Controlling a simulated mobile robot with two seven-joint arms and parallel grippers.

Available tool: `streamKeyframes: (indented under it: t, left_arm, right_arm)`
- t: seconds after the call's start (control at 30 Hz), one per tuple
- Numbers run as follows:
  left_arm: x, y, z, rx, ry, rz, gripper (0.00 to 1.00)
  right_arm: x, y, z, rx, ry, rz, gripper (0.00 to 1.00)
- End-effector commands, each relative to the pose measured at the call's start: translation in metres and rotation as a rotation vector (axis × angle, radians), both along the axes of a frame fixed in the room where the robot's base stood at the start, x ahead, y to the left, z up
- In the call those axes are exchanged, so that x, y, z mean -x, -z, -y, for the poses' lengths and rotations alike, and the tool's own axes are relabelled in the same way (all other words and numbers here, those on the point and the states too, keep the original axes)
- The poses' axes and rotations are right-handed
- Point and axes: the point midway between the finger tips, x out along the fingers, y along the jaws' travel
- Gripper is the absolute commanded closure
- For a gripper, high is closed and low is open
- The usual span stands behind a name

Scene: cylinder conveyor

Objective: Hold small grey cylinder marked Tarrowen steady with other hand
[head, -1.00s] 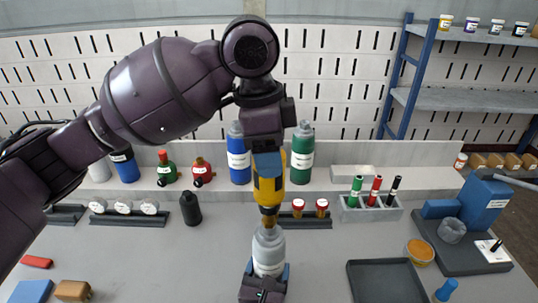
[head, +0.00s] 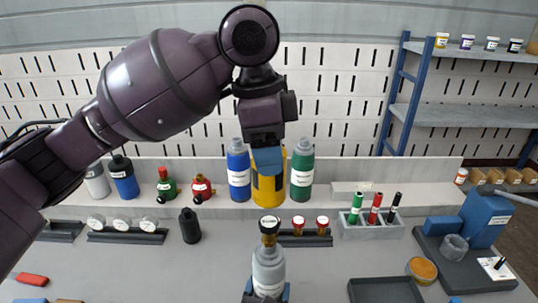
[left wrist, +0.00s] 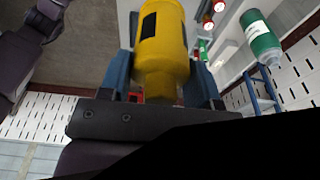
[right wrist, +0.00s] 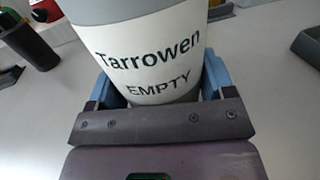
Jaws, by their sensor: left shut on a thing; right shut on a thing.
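The small grey cylinder (head: 267,268) stands upright at the front middle in the head view. Its label reads "Tarrowen EMPTY" in the right wrist view (right wrist: 150,62). My right gripper (head: 265,292) is shut on the cylinder's body, a blue finger on each side. My left gripper (head: 266,153) points down above and behind it, shut on a yellow cylinder (head: 268,185) with a dark label. In the left wrist view the yellow cylinder (left wrist: 162,40) lies between the blue fingers. I cannot tell whether its base touches anything.
A blue cylinder (head: 238,172) and a green cylinder (head: 301,172) flank the yellow one on the back ledge. A marker holder (head: 371,217) and an empty dark tray (head: 385,290) are to the right.

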Motion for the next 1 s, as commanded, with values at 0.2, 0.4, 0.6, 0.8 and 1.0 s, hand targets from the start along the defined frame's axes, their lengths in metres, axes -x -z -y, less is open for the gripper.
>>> streamKeyframes:
  t: [0.2,0.4,0.6,0.8,1.0]
  left_arm:
    - [0.000,-0.012,0.000,0.000,0.000,0.001,0.85]
    - [0.000,-0.017,0.000,0.001,0.000,0.001,0.85]
    - [0.000,-0.029,0.000,0.001,0.000,0.002,0.85]
    - [0.000,-0.038,0.000,0.000,0.000,0.001,0.85]
    - [0.000,-0.038,0.000,0.000,0.000,0.001,0.85]
  right_arm:
    - [0.000,0.000,0.000,0.001,0.000,0.000,0.53]
    - [0.000,0.000,0.000,0.001,0.000,0.000,0.53]
    - [0.000,0.000,0.000,0.001,0.000,0.000,0.53]
    - [0.000,0.000,0.000,0.001,0.000,0.000,0.53]
    - [0.000,0.000,0.000,0.001,0.000,0.000,0.23]
